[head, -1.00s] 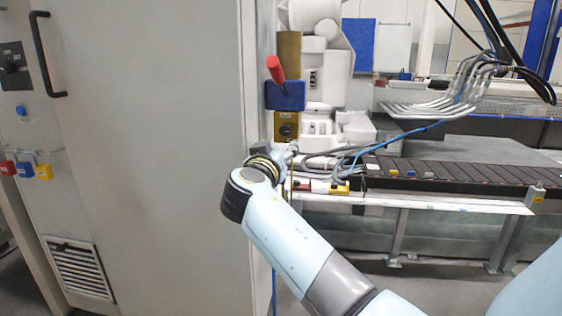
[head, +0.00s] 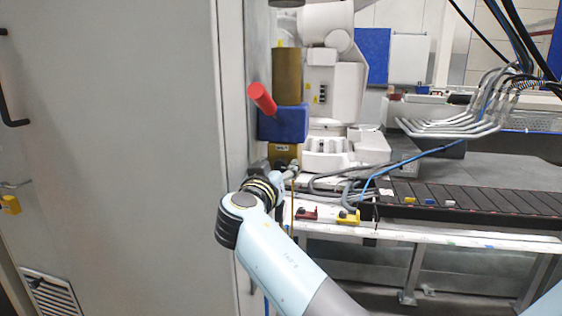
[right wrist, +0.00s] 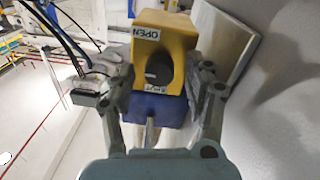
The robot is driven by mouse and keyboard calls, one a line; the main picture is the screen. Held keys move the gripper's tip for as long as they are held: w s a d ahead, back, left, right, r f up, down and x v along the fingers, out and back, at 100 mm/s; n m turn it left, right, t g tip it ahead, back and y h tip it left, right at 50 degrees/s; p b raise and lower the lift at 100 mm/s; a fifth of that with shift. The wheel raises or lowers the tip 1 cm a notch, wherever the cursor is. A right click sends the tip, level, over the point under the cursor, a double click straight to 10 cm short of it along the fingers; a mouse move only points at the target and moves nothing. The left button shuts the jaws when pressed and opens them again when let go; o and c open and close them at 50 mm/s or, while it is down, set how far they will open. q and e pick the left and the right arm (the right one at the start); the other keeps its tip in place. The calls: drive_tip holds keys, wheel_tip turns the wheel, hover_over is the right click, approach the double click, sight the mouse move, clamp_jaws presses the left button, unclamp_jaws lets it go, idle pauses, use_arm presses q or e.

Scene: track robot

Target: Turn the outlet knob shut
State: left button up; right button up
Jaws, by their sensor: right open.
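The outlet knob (right wrist: 158,70) is a round black knob on the face of a yellow box (right wrist: 180,28) in the right wrist view. An OPEN label is at its upper left and a SHUT label below it. A pale mark shows on the knob; its exact setting is hard to tell. My right gripper (right wrist: 164,86) is open, one finger on each side of the knob and box, with nothing gripped. In the head view, the yellow box (head: 285,151) shows above my right gripper (head: 286,172), and my wrist hides the knob. My left gripper is not in view.
A blue block (head: 284,124) with a red handle (head: 262,98) sits just above the yellow box. A large grey cabinet (head: 120,150) stands close at left. A bench edge (head: 440,236) with cables and a conveyor (head: 470,198) lies at right.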

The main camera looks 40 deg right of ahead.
drive_tip(key=shift+c, duration=0.9)
clamp_jaws()
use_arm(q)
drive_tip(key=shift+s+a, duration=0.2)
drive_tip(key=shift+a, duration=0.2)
